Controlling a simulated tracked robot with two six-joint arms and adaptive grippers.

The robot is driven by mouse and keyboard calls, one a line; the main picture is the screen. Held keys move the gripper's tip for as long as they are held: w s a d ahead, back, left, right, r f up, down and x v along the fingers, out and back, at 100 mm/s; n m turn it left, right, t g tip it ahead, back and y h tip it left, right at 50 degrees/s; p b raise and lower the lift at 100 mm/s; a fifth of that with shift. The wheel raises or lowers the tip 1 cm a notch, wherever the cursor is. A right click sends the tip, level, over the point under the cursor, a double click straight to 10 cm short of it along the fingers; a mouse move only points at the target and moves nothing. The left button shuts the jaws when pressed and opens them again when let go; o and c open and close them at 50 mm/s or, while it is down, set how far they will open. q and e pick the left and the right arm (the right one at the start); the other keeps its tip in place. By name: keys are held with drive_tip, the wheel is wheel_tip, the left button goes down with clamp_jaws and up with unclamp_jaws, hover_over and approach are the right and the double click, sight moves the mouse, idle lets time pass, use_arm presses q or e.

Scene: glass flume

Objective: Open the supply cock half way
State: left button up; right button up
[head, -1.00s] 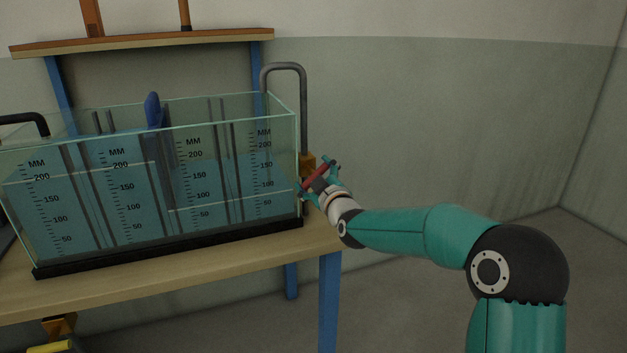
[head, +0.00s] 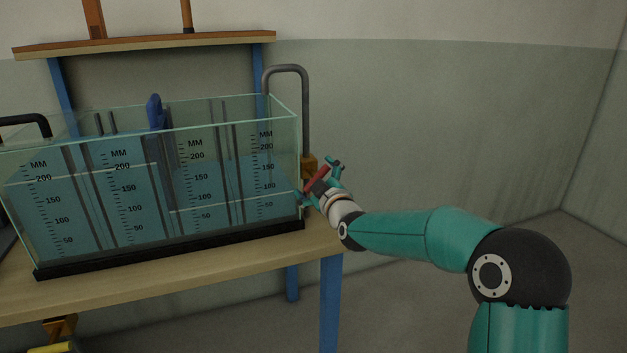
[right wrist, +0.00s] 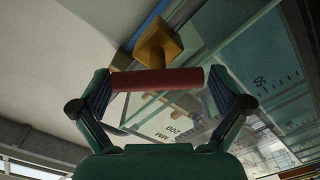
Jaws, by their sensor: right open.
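The supply cock has a red lever (right wrist: 157,79) and a brass body (right wrist: 157,42). The lever lies between the two fingers of my right gripper (right wrist: 160,95) in the right wrist view, crosswise, with its ends near the fingertips. The fingers are spread. I cannot tell whether they touch it. In the head view the red lever (head: 317,179) slants up to the right at my right gripper (head: 322,180), beside the tank's right end. The brass body (head: 309,165) is partly hidden behind the gripper. A grey pipe (head: 305,110) rises from it and hooks over the tank. My left gripper is out of view.
The glass tank (head: 283,215) with blue water and MM scales stands on a wooden table (head: 170,278), close to my right gripper. A shelf (head: 150,44) is behind. Floor and wall to the right are clear.

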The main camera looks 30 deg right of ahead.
drive_tip(key=v, duration=1.2)
drive_tip(key=shift+w+a+f, duration=0.1)
